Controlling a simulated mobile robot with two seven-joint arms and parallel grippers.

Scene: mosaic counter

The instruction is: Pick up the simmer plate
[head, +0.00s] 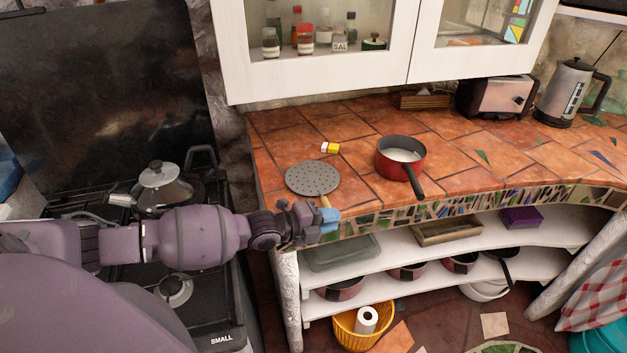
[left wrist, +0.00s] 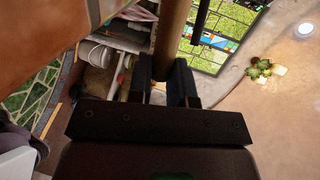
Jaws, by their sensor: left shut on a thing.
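The simmer plate (head: 312,178) is a round grey disc with small holes and a wooden handle. It is at the front left of the tiled counter, and I cannot tell whether it rests on the tiles or is just above them. My left gripper (head: 327,212) is at the counter's front edge, shut on the handle. In the left wrist view the brown handle (left wrist: 172,35) runs up from between the dark fingers (left wrist: 167,84). The disc cannot be made out there. My right gripper is not in view.
A red saucepan (head: 390,165) stands right of the plate on the counter (head: 470,150), its handle toward the front edge. A small yellow and white item (head: 331,147) lies behind the plate. A stove with a kettle (head: 163,188) is at left. Shelves (head: 400,252) are below the counter.

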